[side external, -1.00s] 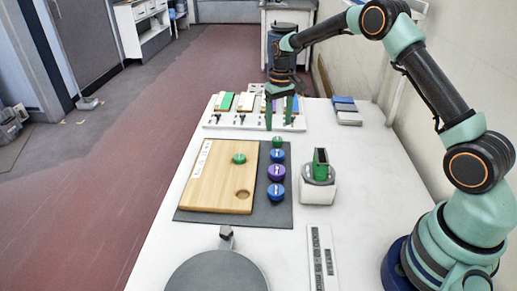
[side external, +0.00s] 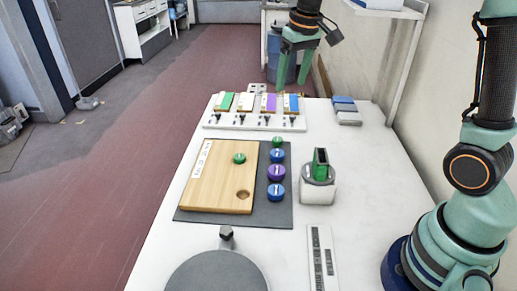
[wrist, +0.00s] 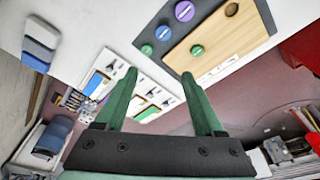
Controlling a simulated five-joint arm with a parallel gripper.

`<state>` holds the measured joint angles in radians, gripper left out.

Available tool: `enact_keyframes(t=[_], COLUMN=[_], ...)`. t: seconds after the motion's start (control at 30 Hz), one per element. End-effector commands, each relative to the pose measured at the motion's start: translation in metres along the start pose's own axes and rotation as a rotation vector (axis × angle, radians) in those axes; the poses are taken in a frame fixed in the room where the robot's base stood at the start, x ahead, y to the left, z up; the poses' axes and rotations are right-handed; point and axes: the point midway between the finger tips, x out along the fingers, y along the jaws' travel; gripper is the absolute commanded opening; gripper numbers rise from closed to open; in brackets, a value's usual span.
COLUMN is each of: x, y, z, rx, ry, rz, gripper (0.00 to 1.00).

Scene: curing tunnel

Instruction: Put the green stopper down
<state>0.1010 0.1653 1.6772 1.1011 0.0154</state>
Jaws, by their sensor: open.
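One round green stopper (side external: 239,158) sits on the wooden board (side external: 205,190), up from the board's one open round hole. A second green stopper (side external: 277,142) stands on the dark mat (side external: 240,219), at the far end of a column with blue, purple and blue stoppers. In the wrist view the board's green stopper (wrist: 197,50) and the mat's green one (wrist: 147,49) both show. My gripper (side external: 292,82) is open and empty, raised high beyond the far end of the table, apart from both. Its spread green fingers (wrist: 158,75) frame the wrist view.
A white rack (side external: 255,124) with coloured panels and small clips lies at the table's far end. A white device (side external: 318,190) with a green upright block stands right of the mat. A grey disc (side external: 215,275) is in front. Stacked blue and grey blocks (side external: 346,112) lie far right.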

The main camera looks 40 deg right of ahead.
Motion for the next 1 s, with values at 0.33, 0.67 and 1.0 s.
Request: enact_keyframes(t=[0.33, 0.67, 1.0], x=[-0.045, -0.039, -0.035], y=[-0.019, -0.026, -0.026], z=[0.088, 0.151, 0.159], rx=[-0.063, -0.105, -0.111], ry=[0.167, 0.279, 0.293], rz=[-0.018, -0.034, -0.037], gripper=[0.7, 0.7, 0.7])
